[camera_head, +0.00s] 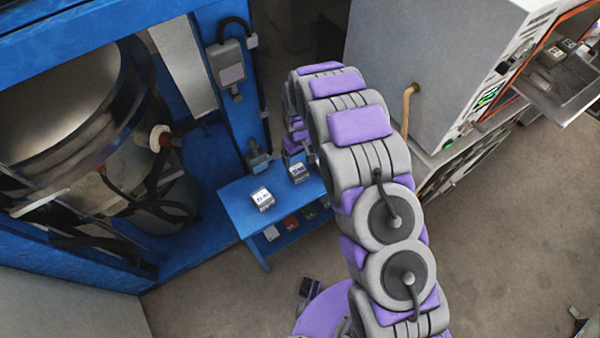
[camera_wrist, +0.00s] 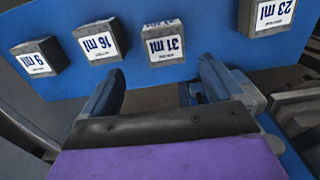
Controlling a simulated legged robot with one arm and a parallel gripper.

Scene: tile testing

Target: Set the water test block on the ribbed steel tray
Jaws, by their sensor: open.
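Several dark grey blocks with white labels are on a blue surface in the wrist view. Their labels appear upside down: 9 ml (camera_wrist: 38,60), 16 ml (camera_wrist: 98,42), 31 ml (camera_wrist: 163,44) and 23 ml (camera_wrist: 272,16). I cannot tell which one is the water test block. My gripper (camera_wrist: 162,75) is open and empty, its fingers pointing toward the 31 ml block without touching it. In the head view my arm hides most of the gripper. A steel tray (camera_head: 562,92) juts from the grey machine at right; its ribs are too small to make out.
The blue table (camera_head: 238,188) carries two visible labelled blocks (camera_head: 262,198) in the head view, with coloured boxes (camera_head: 290,222) on its lower shelf. Small grey items (camera_head: 552,55) sit on the tray. A blue frame with a steel drum (camera_head: 60,110) stands left. Floor is open at lower right.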

